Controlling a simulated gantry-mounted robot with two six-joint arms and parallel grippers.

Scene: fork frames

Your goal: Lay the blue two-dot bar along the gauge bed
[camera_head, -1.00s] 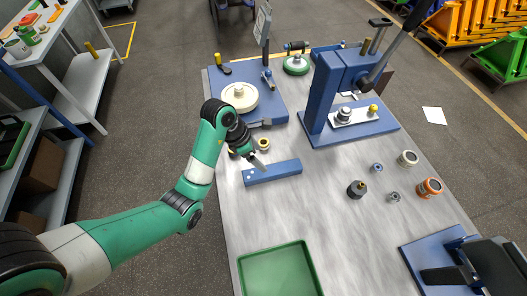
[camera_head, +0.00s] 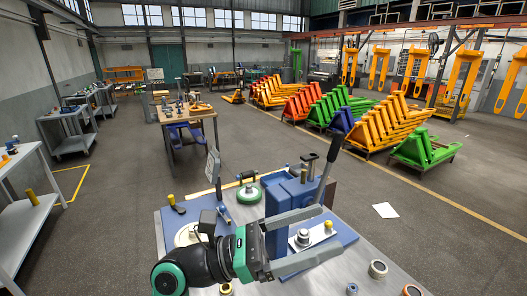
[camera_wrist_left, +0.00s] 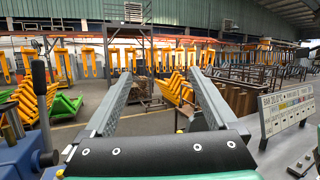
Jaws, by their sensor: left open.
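My left gripper (camera_head: 332,230) is raised above the workbench in the head view, its two grey fingers spread wide and pointing right. Nothing is between the fingers. In the left wrist view the fingers (camera_wrist_left: 165,92) also stand apart, with only the distant hall between them. The blue two-dot bar does not show in either current view; the near part of the bench is out of frame. I cannot make out the gauge bed in the current views. My right gripper is not in view.
A blue lever press (camera_head: 288,198) stands close behind the gripper, its long lever (camera_head: 329,165) rising. A blue plate with a white disc (camera_head: 186,235) is to its left. Metal rings (camera_head: 378,268) lie at right. A lettered panel (camera_wrist_left: 288,108) stands at right in the wrist view.

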